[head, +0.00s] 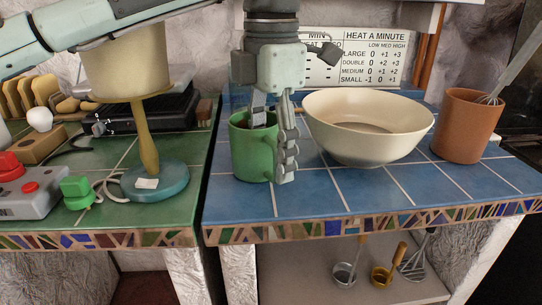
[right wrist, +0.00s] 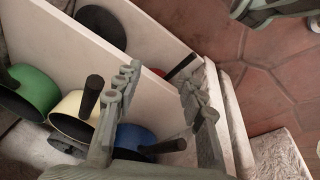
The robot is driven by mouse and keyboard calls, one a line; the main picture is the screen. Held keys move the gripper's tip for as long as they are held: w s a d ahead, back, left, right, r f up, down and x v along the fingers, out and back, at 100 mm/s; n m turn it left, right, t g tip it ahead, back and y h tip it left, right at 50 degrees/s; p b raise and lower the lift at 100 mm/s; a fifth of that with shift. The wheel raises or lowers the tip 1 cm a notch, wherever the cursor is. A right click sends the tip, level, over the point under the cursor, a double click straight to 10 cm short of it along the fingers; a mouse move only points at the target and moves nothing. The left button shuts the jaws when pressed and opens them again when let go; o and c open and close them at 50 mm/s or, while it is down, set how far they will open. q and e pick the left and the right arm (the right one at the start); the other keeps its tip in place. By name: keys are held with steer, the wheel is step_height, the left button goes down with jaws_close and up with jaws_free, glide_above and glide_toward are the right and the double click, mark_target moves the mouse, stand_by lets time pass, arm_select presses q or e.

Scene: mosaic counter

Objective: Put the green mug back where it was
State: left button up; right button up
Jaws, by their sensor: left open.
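The green mug (head: 252,155) stands upright on the blue tiled counter in the head view. My left gripper (head: 272,140) is open and points down at the mug. One finger reaches down at the mug's opening and the other hangs in front of its right side, hiding part of it. I cannot tell whether the fingers touch the mug. The mug's handle is not clearly visible. My right gripper (right wrist: 160,85) is open and empty in the right wrist view, its two fingers well apart above pans and a pale shelf. It is not visible in the head view.
A cream bowl (head: 368,125) stands close right of my left gripper, with a terracotta pot (head: 466,125) beyond. A lamp (head: 152,170) and a red-buttoned grey box (head: 30,190) are on the green counter. Green (right wrist: 33,92) and blue (right wrist: 133,137) pans lie near my right gripper.

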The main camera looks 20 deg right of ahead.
arm_select(q)
step_height(320, 180, up, 11)
steer(key=shift+s, duration=0.1)
stand_by(0.3)
